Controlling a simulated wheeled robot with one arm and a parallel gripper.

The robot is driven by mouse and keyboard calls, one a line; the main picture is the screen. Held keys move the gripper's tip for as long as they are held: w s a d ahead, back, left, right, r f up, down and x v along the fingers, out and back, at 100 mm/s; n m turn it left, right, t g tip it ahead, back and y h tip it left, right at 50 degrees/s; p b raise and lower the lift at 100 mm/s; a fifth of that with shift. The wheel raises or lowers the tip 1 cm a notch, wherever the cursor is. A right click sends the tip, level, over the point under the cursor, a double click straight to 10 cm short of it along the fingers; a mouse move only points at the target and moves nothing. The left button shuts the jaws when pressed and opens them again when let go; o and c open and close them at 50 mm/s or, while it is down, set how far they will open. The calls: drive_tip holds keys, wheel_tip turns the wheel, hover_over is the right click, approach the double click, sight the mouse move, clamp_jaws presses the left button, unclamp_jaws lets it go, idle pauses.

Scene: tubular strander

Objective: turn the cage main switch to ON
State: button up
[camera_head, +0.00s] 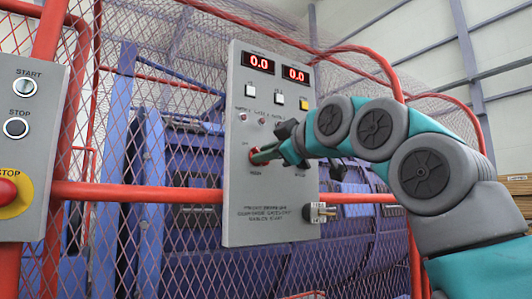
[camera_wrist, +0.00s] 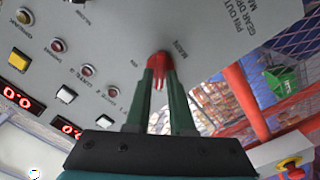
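The grey control panel (camera_head: 270,215) carries a red switch knob (camera_head: 253,153), which also shows in the wrist view (camera_wrist: 158,58). Small lettering is beside the knob; one label looks like MAIN, another like ON. My gripper (camera_head: 262,156) reaches the panel from the right. In the wrist view, its two green fingers (camera_wrist: 160,72) stand on either side of the red knob and appear closed on it. The fingertips hide part of the knob, so I cannot tell its exact angle.
Two red displays (camera_head: 276,67) reading 0.0, buttons and small lamps sit above the knob. A keyed lock (camera_head: 319,212) sticks out at the lower right edge. A START/STOP box (camera_head: 28,150) is at left. Red rails (camera_head: 140,193) and mesh surround the blue machine.

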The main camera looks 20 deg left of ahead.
clamp_jaws()
drive_tip(key=shift+m, duration=0.4)
drive_tip(key=shift+w+d+m+p, duration=0.15)
drive_tip(key=shift+m+p, duration=1.6)
drive_tip(key=shift+m, duration=2.55)
drive_tip(key=shift+w+d+m+p, duration=0.1)
drive_tip(key=shift+m+p, duration=1.6)
drive_tip(key=shift+m, duration=2.6)
